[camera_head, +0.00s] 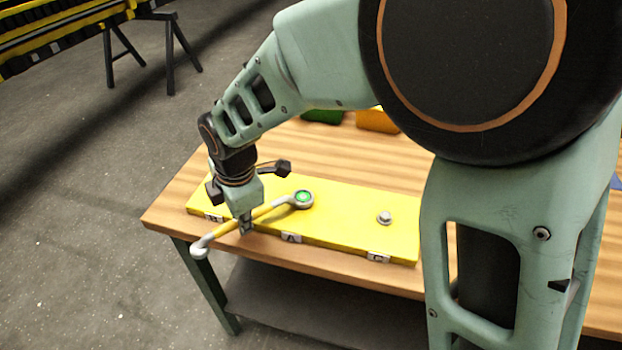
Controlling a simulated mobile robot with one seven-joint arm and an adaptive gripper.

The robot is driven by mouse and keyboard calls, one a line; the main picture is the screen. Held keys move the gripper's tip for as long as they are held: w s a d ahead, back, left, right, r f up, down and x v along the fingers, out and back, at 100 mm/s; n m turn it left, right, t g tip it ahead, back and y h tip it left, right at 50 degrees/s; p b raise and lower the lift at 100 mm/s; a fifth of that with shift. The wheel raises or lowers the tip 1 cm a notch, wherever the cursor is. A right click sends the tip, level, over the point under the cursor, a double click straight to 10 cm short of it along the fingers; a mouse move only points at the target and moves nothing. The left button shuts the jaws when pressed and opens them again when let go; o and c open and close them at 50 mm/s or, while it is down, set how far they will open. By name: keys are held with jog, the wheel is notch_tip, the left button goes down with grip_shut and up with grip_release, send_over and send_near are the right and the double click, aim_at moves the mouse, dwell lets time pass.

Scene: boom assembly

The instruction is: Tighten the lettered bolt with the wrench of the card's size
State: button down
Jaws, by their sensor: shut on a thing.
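A wrench (267,210) with a yellow handle and grey ends lies slantwise over a yellow plate (345,213). My gripper (246,227) is shut on its handle, near the plate's front edge. The wrench's ring end (302,199) is around a spot with a green centre, behind the label A (291,237); it seems to be around the bolt there. The other end sticks out past the table's front edge. A bare grey bolt (385,217) stands behind the label C (378,257). The label B (213,217) is at the left; my gripper hides any bolt behind it. No card is visible.
The plate lies on a wooden table (330,153). A green thing (322,116) and an orange thing (377,121) sit at the back, partly hidden by my arm. A yellow and black structure (70,25) stands at the upper left. The floor left of the table is clear.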

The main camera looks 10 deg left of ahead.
jog(key=shift+s+d+r+n, duration=0.1)
jog(key=shift+s+d+n, duration=0.1)
jog(key=shift+s+n, duration=0.15)
jog(key=shift+w+a+p+v, duration=0.1)
jog(key=shift+w+p+v, duration=0.05)
jog(key=shift+p+v, duration=0.9)
jog(key=shift+w+a+p+v, duration=0.2)
jog(key=shift+p+v, duration=0.6)
jog(key=shift+v, duration=0.3)
jog(key=shift+r, duration=0.15)
jog(key=shift+w+a+p+v, duration=0.1)
jog(key=shift+p+v, duration=0.55)
jog(key=shift+v, duration=0.05)
jog(key=shift+w+a+p+v, duration=0.1)
jog(key=shift+p+v, duration=0.5)
jog(key=shift+v, duration=0.1)
jog(key=shift+r, duration=0.1)
